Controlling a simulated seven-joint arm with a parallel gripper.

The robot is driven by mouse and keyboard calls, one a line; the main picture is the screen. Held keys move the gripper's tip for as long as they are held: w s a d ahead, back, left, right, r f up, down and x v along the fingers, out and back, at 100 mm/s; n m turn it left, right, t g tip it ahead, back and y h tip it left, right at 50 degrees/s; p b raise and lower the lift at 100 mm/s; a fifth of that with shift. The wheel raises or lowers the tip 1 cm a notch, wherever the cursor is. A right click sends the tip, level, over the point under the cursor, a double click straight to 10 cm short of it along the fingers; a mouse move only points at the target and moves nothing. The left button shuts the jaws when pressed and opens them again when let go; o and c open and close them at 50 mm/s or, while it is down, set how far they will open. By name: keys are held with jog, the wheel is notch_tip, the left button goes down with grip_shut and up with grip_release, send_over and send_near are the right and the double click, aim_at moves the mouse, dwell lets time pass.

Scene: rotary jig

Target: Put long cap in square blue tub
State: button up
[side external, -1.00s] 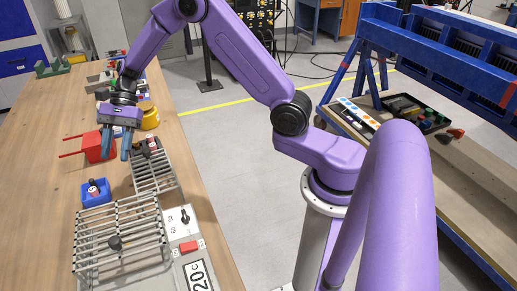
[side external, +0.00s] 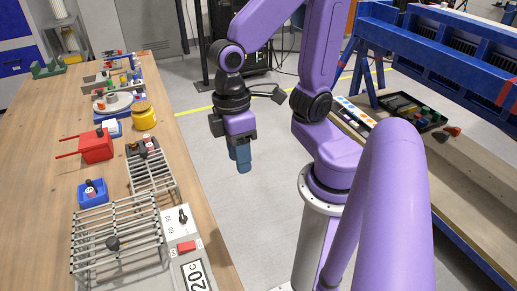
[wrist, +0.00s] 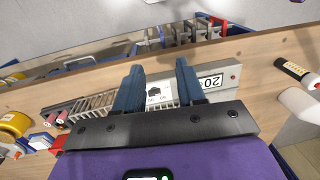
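The square blue tub (side external: 79,196) sits on the table left of the wire racks. A small dark-topped piece with a pale and reddish body (side external: 91,187) stands in it. I cannot tell whether this piece is the long cap. A grey block (side external: 142,154) behind the rack holds small dark and red-white pieces (side external: 150,142); similar pieces show at the left in the wrist view (wrist: 63,116). My gripper (side external: 241,160) hangs beyond the table's right edge, fingers down, apart from the tub. In the wrist view its two blue fingers (wrist: 158,88) are spread with nothing between them.
Wire racks (side external: 115,240) and a grey panel with a red switch (side external: 187,247) are in front. The table's left side is clear.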

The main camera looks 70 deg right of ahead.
jog(key=s+d+n+t, duration=0.1)
jog(key=s+d+n, duration=0.1)
jog(key=s+n, duration=0.1)
jog(key=shift+d+f+n, duration=0.1)
jog(key=shift+d+n, duration=0.2)
jog(key=shift+d, duration=0.1)
dwell(1.0)
